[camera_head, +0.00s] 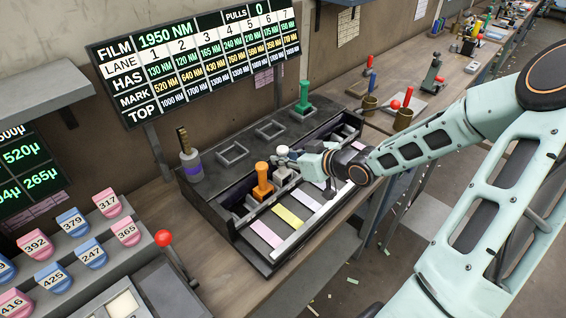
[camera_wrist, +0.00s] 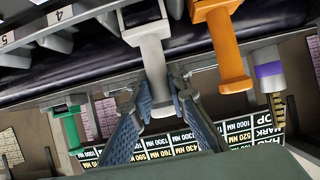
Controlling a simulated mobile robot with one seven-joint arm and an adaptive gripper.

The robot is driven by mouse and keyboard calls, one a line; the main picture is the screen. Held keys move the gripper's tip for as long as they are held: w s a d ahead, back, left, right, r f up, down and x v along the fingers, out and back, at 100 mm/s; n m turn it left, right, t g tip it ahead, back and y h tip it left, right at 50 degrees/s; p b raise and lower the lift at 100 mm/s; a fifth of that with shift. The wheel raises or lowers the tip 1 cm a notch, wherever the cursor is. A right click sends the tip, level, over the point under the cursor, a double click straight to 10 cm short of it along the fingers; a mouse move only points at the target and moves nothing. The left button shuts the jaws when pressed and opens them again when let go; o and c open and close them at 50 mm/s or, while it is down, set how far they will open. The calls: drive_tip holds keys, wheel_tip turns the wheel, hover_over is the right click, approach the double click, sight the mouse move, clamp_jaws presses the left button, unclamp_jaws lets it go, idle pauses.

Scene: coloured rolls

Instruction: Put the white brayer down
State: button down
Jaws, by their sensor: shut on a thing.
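The white brayer (camera_wrist: 152,62) is between the two blue-padded fingers of my gripper (camera_wrist: 163,90), which is shut on its handle. In the head view its pale knob (camera_head: 282,150) shows just left of my gripper (camera_head: 298,160), over the back part of the dark tray. It is upright, beside the orange brayer (camera_head: 262,178), with a small gap between them. The orange brayer also shows right of it in the wrist view (camera_wrist: 228,50). I cannot tell whether the white brayer's roller end touches the tray.
The dark tray (camera_head: 272,266) holds coloured strips in its lanes. Empty square holders (camera_head: 233,153) and a green brayer (camera_head: 304,98) are on the shelf behind. A purple-banded bottle (camera_head: 192,166) stands at the left. A lane board (camera_head: 195,62) hangs above.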

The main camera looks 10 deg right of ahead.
drive_tip(key=shift+f, duration=0.2)
drive_tip(key=shift+f, duration=0.15)
drive_tip(key=c, duration=1.8)
unclamp_jaws()
drive_tip(key=shift+c, duration=0.2)
drive_tip(key=shift+s+d+r, duration=0.15)
drive_tip(key=shift+r, duration=0.15)
drive_tip(key=p+v, duration=0.4)
drive_tip(key=v, duration=0.7)
drive_tip(key=shift+s, duration=0.35)
